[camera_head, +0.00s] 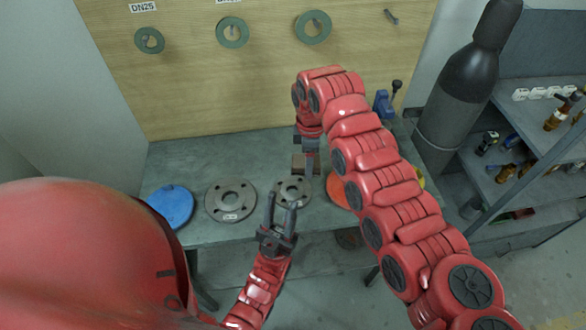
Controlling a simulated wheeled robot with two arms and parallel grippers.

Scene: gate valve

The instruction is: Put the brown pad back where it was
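A small brown block, which looks like the brown pad (299,163), shows at the back of the grey bench (240,158), right at my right gripper (307,160). My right gripper points down there, mostly hidden by its own wrist. I cannot tell whether its fingers are closed on the pad or just beside it. My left gripper (282,200) is open and empty, its two fingers apart over the near-left edge of a small grey flange (296,188).
A blue disc (170,206) and a larger grey flange (231,200) lie left on the bench. An orange disc (340,192) is partly behind my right arm. Green gaskets (313,27) hang on the wooden board. A dark cylinder (460,95) and a shelf (540,140) stand right.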

